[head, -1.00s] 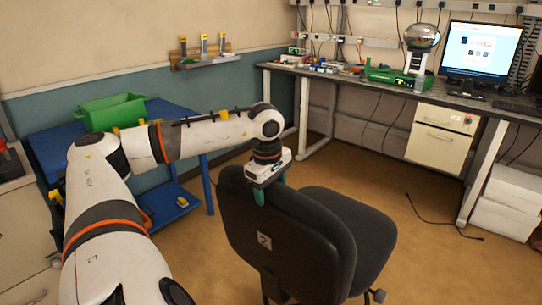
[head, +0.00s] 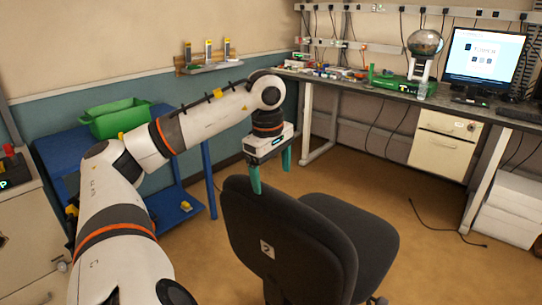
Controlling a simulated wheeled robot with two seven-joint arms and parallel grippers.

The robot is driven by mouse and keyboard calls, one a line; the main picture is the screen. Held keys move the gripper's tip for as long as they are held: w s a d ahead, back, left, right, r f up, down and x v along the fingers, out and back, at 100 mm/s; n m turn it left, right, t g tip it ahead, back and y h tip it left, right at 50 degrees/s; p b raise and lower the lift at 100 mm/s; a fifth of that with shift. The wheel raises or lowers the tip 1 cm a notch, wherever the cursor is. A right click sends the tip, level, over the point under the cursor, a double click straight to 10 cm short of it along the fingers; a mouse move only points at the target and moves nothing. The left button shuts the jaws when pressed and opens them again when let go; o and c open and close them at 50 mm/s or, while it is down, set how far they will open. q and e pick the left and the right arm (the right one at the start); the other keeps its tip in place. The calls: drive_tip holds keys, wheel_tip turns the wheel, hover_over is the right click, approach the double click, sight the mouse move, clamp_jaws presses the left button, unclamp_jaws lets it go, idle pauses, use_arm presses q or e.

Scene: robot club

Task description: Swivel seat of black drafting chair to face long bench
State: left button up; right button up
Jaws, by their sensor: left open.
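The black drafting chair (head: 290,247) stands in the lower middle, with its backrest toward me and a small numbered label on its back. Its seat (head: 352,228) extends to the right and away, its front roughly toward the long bench (head: 387,88) along the back right wall. My left gripper (head: 271,180) is open above the top edge of the backrest. Its near finger overlaps the top edge in the picture, and its far finger shows above and to the right. I cannot tell whether either touches the chair. My right gripper is not in view.
A blue cart (head: 52,150) with a green bin (head: 118,118) stands behind my left arm. A drawer unit (head: 443,142) hangs under the bench, and white boxes (head: 508,205) stand at the right. A black cable (head: 440,226) lies on the floor. Floor between chair and bench is mostly clear.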

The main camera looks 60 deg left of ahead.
use_arm(q)
drive_tip(key=shift+s+r+p, duration=0.15)
drive_tip(key=shift+r+p, duration=0.15)
drive_tip(key=shift+r, duration=1)
